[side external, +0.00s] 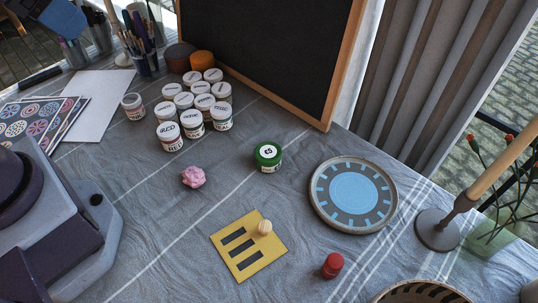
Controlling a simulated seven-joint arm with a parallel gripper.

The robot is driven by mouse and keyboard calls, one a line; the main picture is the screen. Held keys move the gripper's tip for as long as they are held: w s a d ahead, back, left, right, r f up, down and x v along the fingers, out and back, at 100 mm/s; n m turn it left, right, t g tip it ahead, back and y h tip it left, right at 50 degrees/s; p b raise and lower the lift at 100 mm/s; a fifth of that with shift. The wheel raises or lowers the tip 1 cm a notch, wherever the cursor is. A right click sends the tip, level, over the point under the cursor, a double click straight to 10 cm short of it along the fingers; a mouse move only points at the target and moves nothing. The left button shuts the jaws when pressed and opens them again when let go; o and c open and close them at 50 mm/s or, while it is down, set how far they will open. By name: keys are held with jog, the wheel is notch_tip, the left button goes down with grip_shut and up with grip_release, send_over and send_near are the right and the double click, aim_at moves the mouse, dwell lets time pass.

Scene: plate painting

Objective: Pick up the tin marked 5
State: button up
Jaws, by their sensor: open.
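A green tin (268,158) stands upright and alone near the middle of the table in the side external view. Its lid carries a white label with a dark mark that is too small to read surely. A group of white-lidded jars (193,121) stands close together at the upper left of it. My gripper is not in view; only the lower part of my arm shows at the left edge.
A yellow card with dark bars (264,270) holds a small pale ball (265,228). A pink lump (193,177), a blue-painted plate (318,191) and a red peg-like piece (332,265) surround the green tin, with bare cloth between. A blackboard (275,50) stands behind; a stand (437,230) is right.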

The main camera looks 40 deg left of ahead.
jog(key=o, duration=0.5)
jog(key=shift+d, duration=0.1)
